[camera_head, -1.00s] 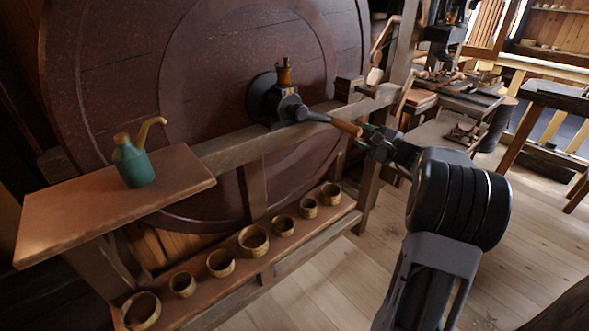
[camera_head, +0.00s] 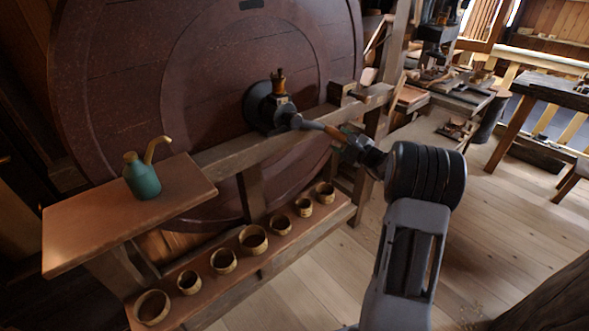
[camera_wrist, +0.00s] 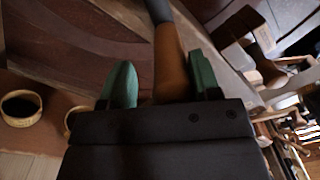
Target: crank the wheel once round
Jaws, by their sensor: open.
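The large dark red wooden wheel (camera_head: 120,90) stands upright in its frame at the back. A black hub (camera_head: 262,106) sits at its middle, with a dark crank arm (camera_head: 308,124) reaching right to a wooden handle (camera_head: 334,134). My gripper (camera_head: 345,140) is at the outer end of that handle. In the wrist view, the wooden handle (camera_wrist: 170,62) lies between the two green fingers of my gripper (camera_wrist: 161,78), nearer the right one. The fingers are apart. Contact with the handle cannot be told. The handle's near end is hidden by the gripper body.
A teal oil can (camera_head: 142,180) stands on a wooden shelf (camera_head: 85,225) at left. Several small round containers (camera_head: 252,239) line the low ledge in front of the wheel. A wooden beam (camera_head: 225,155) runs behind the crank.

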